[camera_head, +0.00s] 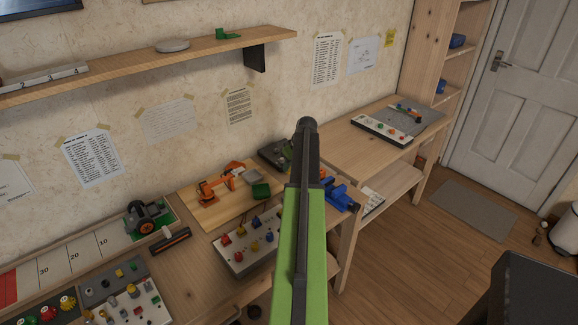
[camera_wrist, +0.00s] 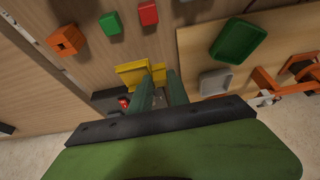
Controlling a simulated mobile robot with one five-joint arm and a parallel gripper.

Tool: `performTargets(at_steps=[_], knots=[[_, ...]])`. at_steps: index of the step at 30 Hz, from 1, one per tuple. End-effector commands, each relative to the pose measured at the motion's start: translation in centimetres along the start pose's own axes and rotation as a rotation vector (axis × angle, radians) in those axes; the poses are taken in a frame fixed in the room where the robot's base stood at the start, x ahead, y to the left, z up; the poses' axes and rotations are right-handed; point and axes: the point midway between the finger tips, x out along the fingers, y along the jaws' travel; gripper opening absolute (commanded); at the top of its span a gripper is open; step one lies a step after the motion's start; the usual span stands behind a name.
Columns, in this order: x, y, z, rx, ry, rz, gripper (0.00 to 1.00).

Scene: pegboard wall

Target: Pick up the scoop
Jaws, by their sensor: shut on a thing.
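My gripper (camera_wrist: 160,79) shows in the wrist view with its two dark green fingers close together. It is shut on a yellow piece (camera_wrist: 131,74), which I take to be the scoop. The yellow piece sticks out to the left of the fingertips and a little to the right. The fingers hide part of it, so its full shape is unclear. I cannot tell whether it touches the surface behind it. In the head view, my green arm hides the gripper and the yellow piece.
A green tray (camera_wrist: 238,41) and a grey tray (camera_wrist: 215,82) lie on a board beside an orange toy arm (camera_head: 216,187). Red (camera_wrist: 148,13), green (camera_wrist: 111,22) and orange (camera_wrist: 67,40) blocks are near. A blue vise-like thing (camera_head: 339,194) is right of my arm.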

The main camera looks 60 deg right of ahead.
Motion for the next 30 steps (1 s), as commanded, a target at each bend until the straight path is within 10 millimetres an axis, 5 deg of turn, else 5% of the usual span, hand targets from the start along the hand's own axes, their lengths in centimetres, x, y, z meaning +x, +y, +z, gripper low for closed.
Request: performTargets(at_steps=[3, 12, 30], knots=[[-3.3, 1.6, 1.6, 0.006, 0.0, 0.003, 0.0], [-8.5, 5.0, 5.2, 0.004, -0.001, 0.002, 0.0], [-9.4, 5.7, 6.1, 0.0, 0.0, 0.0, 0.0]])
